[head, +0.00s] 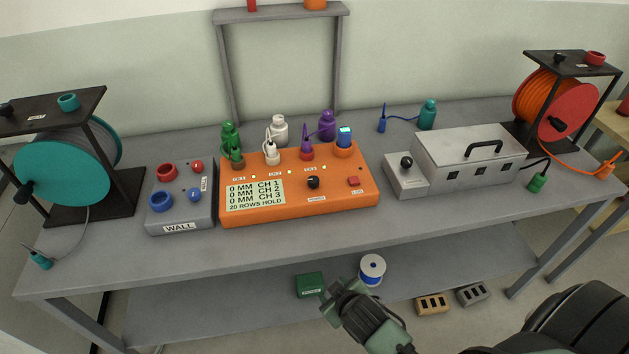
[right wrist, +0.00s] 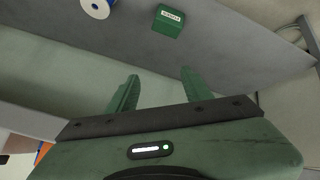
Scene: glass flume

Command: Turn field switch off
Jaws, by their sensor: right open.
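A small grey box (head: 405,185) with a black round knob (head: 406,162) on top stands on the bench, right of the orange console (head: 300,195). Its label is too small to read, so I cannot tell for sure that this is the field switch. The console has a black knob (head: 313,182) and a red button (head: 353,181). My right gripper (head: 341,294) is in front of the bench, below the top and well away from the knobs. In the right wrist view its two green fingers (right wrist: 160,82) are apart with nothing between them. My left gripper is not in view.
A silver box with a handle (head: 470,157) adjoins the small grey box. A grey WALL box (head: 180,205) stands left of the console. Teal and orange reels (head: 62,170) (head: 560,107) flank the bench. A green box (head: 310,285) and white spool (head: 372,269) are on the lower shelf.

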